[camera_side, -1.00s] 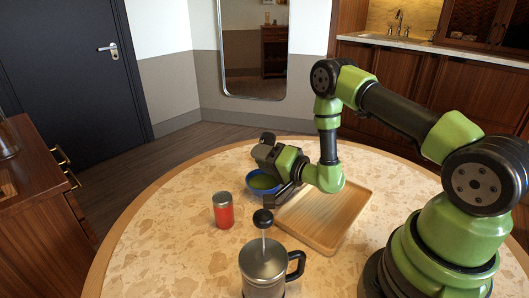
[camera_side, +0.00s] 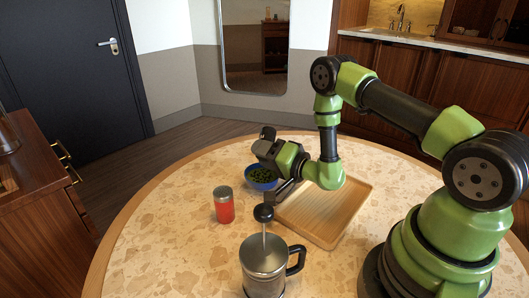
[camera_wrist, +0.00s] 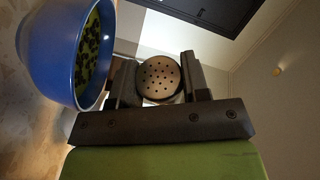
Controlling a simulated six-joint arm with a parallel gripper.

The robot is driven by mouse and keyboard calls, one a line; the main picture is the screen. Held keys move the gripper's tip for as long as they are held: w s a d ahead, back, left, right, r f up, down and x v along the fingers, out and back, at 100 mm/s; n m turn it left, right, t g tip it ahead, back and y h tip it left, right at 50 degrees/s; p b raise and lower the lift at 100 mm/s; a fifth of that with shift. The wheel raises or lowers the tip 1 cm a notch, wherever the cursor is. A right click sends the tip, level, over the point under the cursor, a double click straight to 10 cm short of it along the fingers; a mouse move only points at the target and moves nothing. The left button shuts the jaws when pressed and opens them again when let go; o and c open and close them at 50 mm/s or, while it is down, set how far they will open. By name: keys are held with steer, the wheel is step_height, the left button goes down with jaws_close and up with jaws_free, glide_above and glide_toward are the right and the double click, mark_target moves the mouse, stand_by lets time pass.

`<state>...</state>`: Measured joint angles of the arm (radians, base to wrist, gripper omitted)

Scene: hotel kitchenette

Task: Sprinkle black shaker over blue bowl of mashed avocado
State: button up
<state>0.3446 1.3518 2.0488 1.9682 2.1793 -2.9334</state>
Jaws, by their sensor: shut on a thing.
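The blue bowl (camera_side: 262,187) stands on the table under and beside my gripper. The mashed avocado (camera_side: 262,175) in it is green with many dark specks. In the wrist view the bowl (camera_wrist: 45,50) fills the left side, close to the jaws, with specked avocado (camera_wrist: 92,48) showing inside. My gripper (camera_wrist: 159,80) is shut on the shaker, whose round perforated metal lid (camera_wrist: 160,74) shows between the fingers. The shaker's body is mostly hidden there. In the side view my gripper (camera_side: 270,163) is tipped over beside the bowl, and the shaker is hard to make out against it.
A red shaker with a grey lid (camera_side: 224,208) stands left of the bowl. A French press (camera_side: 264,262) with a tall plunger stands in front. An empty wooden tray (camera_side: 325,218) lies to the right. The left part of the round table (camera_side: 165,225) is clear.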

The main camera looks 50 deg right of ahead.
stand_by(0.3)
steer(key=shift+r, duration=0.5)
steer(key=shift+f, duration=0.6)
